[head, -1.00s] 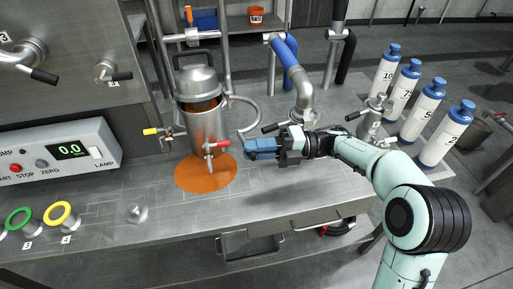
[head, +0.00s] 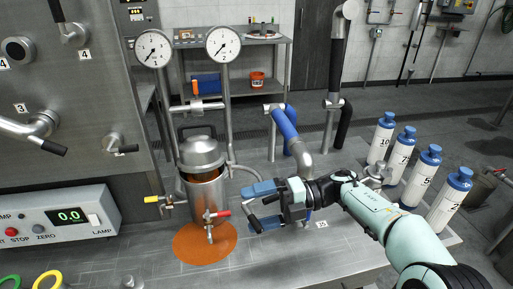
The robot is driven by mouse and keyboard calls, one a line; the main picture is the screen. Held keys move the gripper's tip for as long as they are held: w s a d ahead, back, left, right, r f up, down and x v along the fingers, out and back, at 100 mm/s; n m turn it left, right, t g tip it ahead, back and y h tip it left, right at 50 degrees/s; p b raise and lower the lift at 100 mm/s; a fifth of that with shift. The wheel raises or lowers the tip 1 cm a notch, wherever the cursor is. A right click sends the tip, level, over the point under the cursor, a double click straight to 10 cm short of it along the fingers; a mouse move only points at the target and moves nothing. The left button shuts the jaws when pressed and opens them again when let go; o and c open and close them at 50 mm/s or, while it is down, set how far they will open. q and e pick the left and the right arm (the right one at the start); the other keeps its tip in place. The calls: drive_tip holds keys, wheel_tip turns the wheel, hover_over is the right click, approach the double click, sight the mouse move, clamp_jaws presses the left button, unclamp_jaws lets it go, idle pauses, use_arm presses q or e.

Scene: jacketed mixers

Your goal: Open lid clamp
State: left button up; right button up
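The steel mixer pot (head: 207,197) stands on the steel bench, left of centre, with a red-handled valve (head: 217,215) on its front and a yellow-handled valve (head: 158,199) on its left. Its domed lid (head: 200,151) has a handle on top; an orange-brown band shows between lid and pot. I cannot clearly make out the lid clamp. My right gripper (head: 256,206) is to the right of the pot, its two blue fingers spread apart. A black bar shows between or behind the fingers; I cannot tell if they touch it. My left gripper is out of view.
An orange patch (head: 188,245) lies under the pot. A blue pipe (head: 284,124) with a steel elbow rises behind my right gripper. Several numbered white bottles (head: 382,139) stand at the right. Two gauges (head: 153,49) are above the pot. The front bench surface is mostly clear.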

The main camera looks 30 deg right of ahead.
sight(257, 224)
wheel_tip(257, 224, up, 13)
drive_tip(key=t+y+p, duration=0.1)
drive_tip(key=y, duration=0.1)
drive_tip(key=shift+w+a, duration=0.25)
drive_tip(key=r, duration=0.1)
drive_tip(key=s+r, duration=0.1)
drive_tip(key=shift+s+a+r+p, duration=0.1)
drive_tip(key=shift+s+r+p, duration=0.05)
drive_tip(key=shift+r+p, duration=0.25)
drive_tip(key=c, duration=0.6)
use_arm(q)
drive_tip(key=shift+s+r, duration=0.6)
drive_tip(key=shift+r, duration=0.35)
use_arm(e)
drive_tip(key=shift+r, duration=0.1)
drive_tip(key=shift+c, duration=0.2)
